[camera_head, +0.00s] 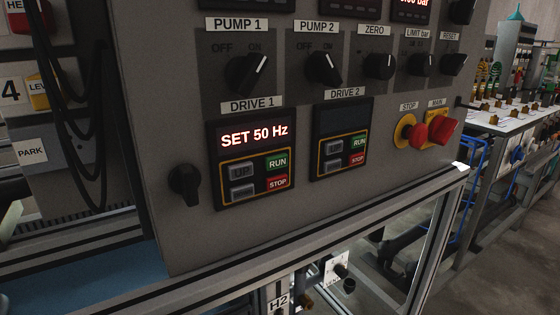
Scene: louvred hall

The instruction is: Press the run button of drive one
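The drive 1 panel (250,151) is on the grey control cabinet, under a "DRIVE 1" label. Its lit display (254,135) reads "SET 50 Hz". The green run button of drive one (277,162) is at the right of its keypad, above the red stop button (277,182). Grey keys, the upper one marked "UP" (241,171), are to the left. Neither of my grippers shows in the head view.
The drive 2 panel (342,140), with its display dark, has a similar run button (358,143). Red stop (412,132) and main (441,132) controls stick out at right. A black knob (185,184) stands out left of drive 1. A metal frame rail (330,220) runs below.

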